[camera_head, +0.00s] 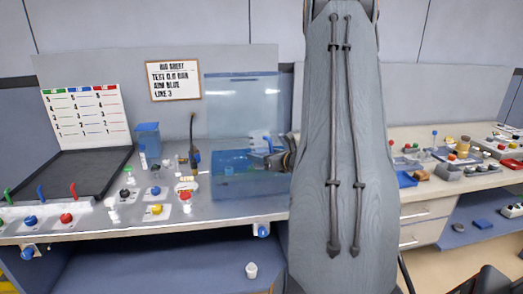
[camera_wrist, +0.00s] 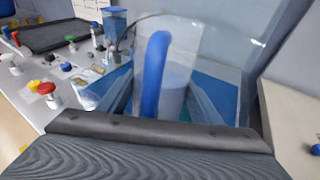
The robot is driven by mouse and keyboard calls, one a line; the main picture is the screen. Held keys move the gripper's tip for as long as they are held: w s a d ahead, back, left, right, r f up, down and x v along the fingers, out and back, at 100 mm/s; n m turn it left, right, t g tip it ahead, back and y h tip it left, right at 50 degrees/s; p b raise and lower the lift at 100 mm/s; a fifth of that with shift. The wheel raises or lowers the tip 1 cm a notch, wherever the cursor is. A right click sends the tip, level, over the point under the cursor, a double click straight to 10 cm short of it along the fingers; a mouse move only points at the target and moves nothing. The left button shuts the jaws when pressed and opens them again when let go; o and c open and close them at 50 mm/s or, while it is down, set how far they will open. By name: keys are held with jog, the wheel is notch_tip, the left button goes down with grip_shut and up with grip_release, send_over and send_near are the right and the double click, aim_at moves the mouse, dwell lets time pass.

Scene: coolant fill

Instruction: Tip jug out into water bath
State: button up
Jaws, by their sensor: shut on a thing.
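The jug (camera_wrist: 180,45) is clear with a blue handle, and it fills the middle of the wrist view. My gripper (camera_wrist: 157,88) is shut on the jug, with a finger on each side of the handle. In the head view the jug (camera_head: 261,140) and my gripper (camera_head: 275,155) are at the tank's right side, above the liquid. Behind the jug, the bath also shows in the wrist view (camera_wrist: 222,95). I cannot tell the jug's exact tilt or any liquid flowing from it.
My arm hides the bench right of the bath. Several colored knobs (camera_head: 155,209) stand left of it, with a blue container (camera_head: 147,138) behind. A wall sign (camera_head: 173,80) and a chart (camera_head: 86,115) are at the back. A white cup (camera_head: 251,270) stands below.

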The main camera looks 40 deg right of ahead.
jog(key=shift+w+b, duration=0.2)
jog(key=shift+b, duration=0.45)
jog(key=shift+w+d+r+t+b, duration=0.1)
jog(key=shift+w+r+t+b, duration=0.2)
jog(key=shift+t+b, duration=0.65)
jog(key=shift+r+b, duration=0.25)
jog(key=shift+b, duration=0.35)
